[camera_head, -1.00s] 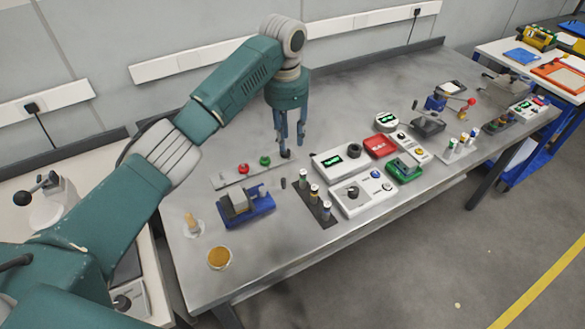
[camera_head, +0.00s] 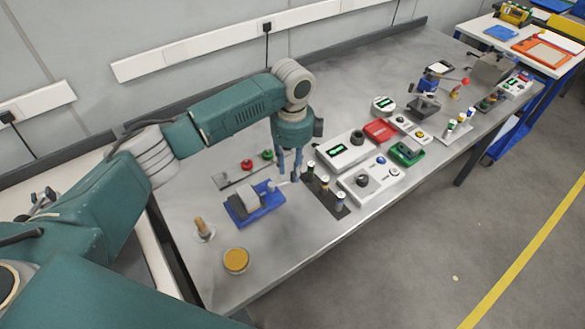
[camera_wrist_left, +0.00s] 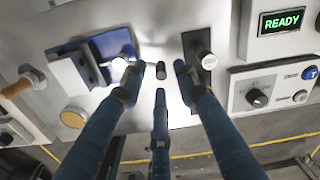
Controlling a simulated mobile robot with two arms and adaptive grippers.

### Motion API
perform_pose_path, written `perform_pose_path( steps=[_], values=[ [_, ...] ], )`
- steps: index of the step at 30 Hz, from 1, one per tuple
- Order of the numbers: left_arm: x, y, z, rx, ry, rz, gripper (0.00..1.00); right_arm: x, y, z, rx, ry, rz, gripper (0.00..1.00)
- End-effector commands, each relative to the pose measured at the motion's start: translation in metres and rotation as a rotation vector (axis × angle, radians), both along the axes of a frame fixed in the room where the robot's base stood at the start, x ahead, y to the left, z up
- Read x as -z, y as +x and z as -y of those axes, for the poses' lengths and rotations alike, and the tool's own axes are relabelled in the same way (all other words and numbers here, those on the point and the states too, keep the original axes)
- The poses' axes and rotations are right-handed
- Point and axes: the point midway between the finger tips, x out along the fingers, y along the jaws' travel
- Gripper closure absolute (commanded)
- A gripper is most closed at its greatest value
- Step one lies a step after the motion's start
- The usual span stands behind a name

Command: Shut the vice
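The vice (camera_head: 262,208) has a blue base and grey jaws and stands on the left part of the metal bench. In the left wrist view the vice (camera_wrist_left: 118,42) is at upper left, with a pale round end (camera_wrist_left: 119,64) on its right side, close to my left finger. I cannot tell how wide the jaw gap is. My left gripper (camera_head: 288,179) points down just right of the vice. In the left wrist view its three fingers (camera_wrist_left: 160,80) are spread, with nothing between them. My right gripper is not in view.
Right of my left gripper are a dark holder with several cylinders (camera_head: 325,190) and white control boxes (camera_head: 347,150). A strip with red and green knobs (camera_head: 247,164) lies behind the vice. A wooden peg (camera_head: 202,227) and a round yellow-topped piece (camera_head: 236,260) are in front.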

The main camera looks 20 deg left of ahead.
Motion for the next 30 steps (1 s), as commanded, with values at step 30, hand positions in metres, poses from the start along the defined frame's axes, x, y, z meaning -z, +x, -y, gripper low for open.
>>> perform_pose_path(
  steps=[30],
  values=[
    [0.017, 0.002, 0.000, -0.030, -0.001, 0.001, 1.00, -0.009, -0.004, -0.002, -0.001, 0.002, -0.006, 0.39]
  ],
)
